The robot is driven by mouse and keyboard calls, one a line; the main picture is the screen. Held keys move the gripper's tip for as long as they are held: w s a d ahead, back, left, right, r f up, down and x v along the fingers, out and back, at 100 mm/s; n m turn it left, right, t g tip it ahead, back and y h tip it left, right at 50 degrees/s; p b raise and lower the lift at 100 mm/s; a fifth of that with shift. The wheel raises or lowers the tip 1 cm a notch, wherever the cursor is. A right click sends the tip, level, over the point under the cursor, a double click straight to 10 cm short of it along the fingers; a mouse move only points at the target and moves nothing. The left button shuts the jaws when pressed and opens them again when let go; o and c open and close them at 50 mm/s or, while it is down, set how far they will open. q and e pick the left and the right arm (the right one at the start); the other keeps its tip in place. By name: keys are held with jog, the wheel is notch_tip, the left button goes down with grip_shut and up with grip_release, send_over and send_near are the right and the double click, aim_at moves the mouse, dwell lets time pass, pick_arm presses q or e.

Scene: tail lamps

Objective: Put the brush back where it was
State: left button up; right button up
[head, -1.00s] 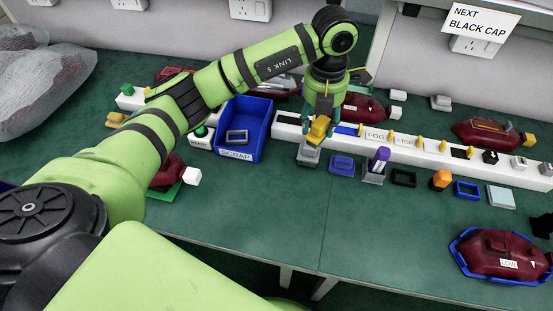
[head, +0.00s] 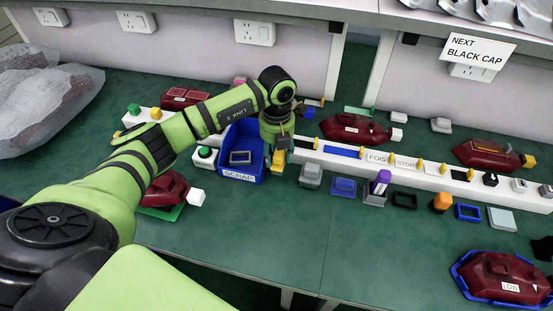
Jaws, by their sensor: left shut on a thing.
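My left gripper (head: 277,150) is shut on a yellow thing (head: 277,161), held just right of the blue SCRAP bin (head: 255,171). The gripper hides part of it, and I cannot tell if it is the brush. A grey block (head: 310,175) stands on the green table to its right, apart from it. A purple-topped thing (head: 381,181) stands upright in a grey holder (head: 374,199) further right. I cannot make out brush bristles on anything. My right gripper is not in view.
A long white rack (head: 436,179) labelled FOG and STOP runs behind the front row. Dark red lamps lie around, one in a blue tray (head: 460,289) at front right. A green button box (head: 205,156) stands left of the bin. The front middle table is clear.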

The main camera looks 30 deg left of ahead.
aim_at(277, 162)
pick_arm(q)
notch_tip(277, 162, down, 3)
jog(key=shift+f+p, duration=0.1)
jog(key=shift+p, duration=0.35)
jog(key=shift+f, duration=0.45)
jog(key=shift+f, duration=0.1)
jog(key=o, duration=0.7)
jog(key=shift+o, duration=0.2)
jog(key=shift+r, duration=0.2)
notch_tip(277, 162, up, 12)
jog(key=shift+f+b, duration=0.1)
jog(key=shift+b, duration=0.65)
